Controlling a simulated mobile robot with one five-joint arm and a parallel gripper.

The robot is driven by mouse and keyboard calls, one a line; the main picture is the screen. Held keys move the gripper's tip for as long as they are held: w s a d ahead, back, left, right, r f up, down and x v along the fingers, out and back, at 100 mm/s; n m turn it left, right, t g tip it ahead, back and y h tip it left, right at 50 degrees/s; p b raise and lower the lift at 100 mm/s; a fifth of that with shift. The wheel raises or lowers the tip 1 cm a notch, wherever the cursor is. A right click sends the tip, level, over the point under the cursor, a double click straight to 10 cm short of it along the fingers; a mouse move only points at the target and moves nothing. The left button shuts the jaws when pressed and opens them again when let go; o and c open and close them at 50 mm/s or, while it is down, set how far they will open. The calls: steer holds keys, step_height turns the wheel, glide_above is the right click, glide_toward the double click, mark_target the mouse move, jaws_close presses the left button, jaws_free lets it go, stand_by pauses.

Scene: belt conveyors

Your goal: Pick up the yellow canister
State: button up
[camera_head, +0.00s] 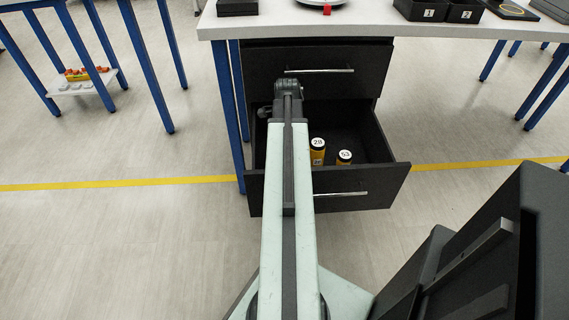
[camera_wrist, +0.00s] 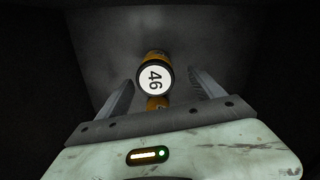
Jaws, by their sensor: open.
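A yellow canister (camera_wrist: 153,79) with a round white "46" label on its dark-rimmed top shows in the wrist view, between my open fingers but apart from them. My gripper (camera_wrist: 162,77) is open and empty. A bit of yellow also shows just below the canister top; I cannot tell if it is a second canister. In the head view, two yellow canisters with black tops, "28" (camera_head: 317,152) and "53" (camera_head: 344,158), stand in the open drawer (camera_head: 385,180). My arm reaches into this drawer; it hides my gripper and the "46" canister there.
The drawer's walls are close around my gripper. A shut drawer (camera_head: 340,60) is above it, under the white tabletop (camera_head: 370,25). Black bins (camera_head: 440,9) stand on the tabletop. A blue-legged table (camera_head: 70,40) stands at the left; the floor between is clear.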

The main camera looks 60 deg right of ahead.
steer(key=shift+f, duration=0.15)
steer(key=f+b, duration=0.5)
steer(key=shift+s+a+f, duration=0.1)
steer(key=shift+a+f, duration=0.1)
steer(key=shift+a, duration=0.1)
steer(key=shift+r, duration=0.2)
steer(key=c, duration=1.6)
steer(key=shift+c, duration=0.2)
steer(key=shift+r, duration=0.15)
